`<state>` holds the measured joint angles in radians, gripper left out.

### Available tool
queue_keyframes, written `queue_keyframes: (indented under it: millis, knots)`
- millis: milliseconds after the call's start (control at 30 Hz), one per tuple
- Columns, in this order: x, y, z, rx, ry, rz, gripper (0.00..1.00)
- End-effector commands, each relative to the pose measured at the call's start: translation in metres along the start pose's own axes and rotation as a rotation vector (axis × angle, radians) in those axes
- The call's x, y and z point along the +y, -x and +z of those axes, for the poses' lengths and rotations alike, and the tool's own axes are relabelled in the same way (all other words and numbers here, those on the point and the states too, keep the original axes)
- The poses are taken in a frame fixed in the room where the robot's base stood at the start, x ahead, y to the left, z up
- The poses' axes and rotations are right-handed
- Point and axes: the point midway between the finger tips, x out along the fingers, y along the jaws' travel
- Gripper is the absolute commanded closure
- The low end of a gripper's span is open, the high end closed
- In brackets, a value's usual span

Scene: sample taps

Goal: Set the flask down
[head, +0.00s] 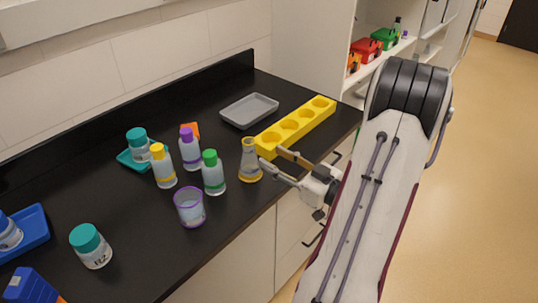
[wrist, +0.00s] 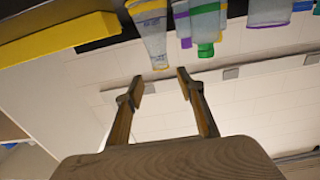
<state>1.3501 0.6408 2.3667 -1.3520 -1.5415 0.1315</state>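The flask (head: 250,163) is a clear conical vessel with yellow at its base. It stands upright on the black counter (head: 120,205), close to the left end of the yellow rack. My gripper (head: 271,157) is just right of the flask, with its two fingers spread and nothing between them. In the wrist view the flask (wrist: 152,32) appears upside down, beyond the fingertips of my gripper (wrist: 159,85). A gap shows between the flask and the fingers there. The far side of the flask is hidden.
The yellow rack (head: 297,125) with round holes and a grey tray (head: 249,110) lie behind. Left of the flask stand a green-capped bottle (head: 213,174), a purple-capped bottle (head: 189,150), a yellow-capped bottle (head: 162,167) and a purple-rimmed cup (head: 189,208). The counter's front edge is near.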

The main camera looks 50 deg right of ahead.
Motion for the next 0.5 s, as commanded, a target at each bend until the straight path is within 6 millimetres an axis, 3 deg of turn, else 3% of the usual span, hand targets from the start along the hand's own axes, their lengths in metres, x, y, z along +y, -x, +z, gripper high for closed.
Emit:
queue_keyframes:
  millis: [200, 500]
  knots:
    - [-0.0001, 0.0116, 0.0000, 0.000, 0.000, 0.001, 0.62]
    - [-0.0003, 0.0136, 0.0000, 0.000, 0.000, 0.000, 0.62]
